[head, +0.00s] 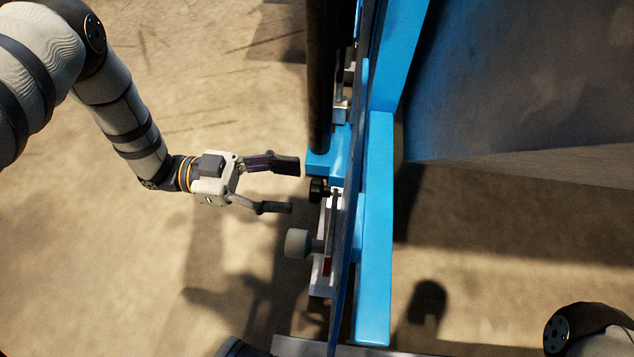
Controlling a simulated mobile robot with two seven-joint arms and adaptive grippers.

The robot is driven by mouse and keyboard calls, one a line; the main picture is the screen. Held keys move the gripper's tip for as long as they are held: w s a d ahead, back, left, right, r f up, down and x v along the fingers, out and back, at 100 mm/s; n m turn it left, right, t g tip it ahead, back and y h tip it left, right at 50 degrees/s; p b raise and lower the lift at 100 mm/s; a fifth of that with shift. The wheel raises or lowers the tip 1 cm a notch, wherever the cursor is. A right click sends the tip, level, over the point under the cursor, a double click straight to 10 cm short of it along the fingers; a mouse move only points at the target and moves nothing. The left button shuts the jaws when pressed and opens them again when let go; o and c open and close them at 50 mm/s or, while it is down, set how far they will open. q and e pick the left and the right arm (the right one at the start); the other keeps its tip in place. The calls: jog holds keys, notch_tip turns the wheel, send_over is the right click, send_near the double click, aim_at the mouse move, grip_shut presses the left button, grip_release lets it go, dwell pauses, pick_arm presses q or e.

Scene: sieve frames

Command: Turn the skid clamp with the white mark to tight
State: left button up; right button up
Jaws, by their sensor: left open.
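My left gripper (294,187) is open and empty, its two fingers pointing right toward the blue frame. Just right of its fingertips is a small black knob (318,190) on the frame's side. The fingertips look apart from it. My right gripper is out of view; only part of my right arm shows at lower right.
A tall blue frame (376,230) runs down the middle, with a dark vertical post (319,90) on its left. A large dark grey panel (520,90) fills the upper right. The sandy floor left of the frame is open.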

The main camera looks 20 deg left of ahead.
aim_at(313, 189)
pick_arm(q)
jog(key=x, duration=0.5)
jog(key=shift+d+b, duration=0.15)
jog(key=shift+b, duration=0.2)
jog(key=shift+w, duration=0.1)
jog(key=shift+c, duration=0.3)
jog(key=c, duration=1.1)
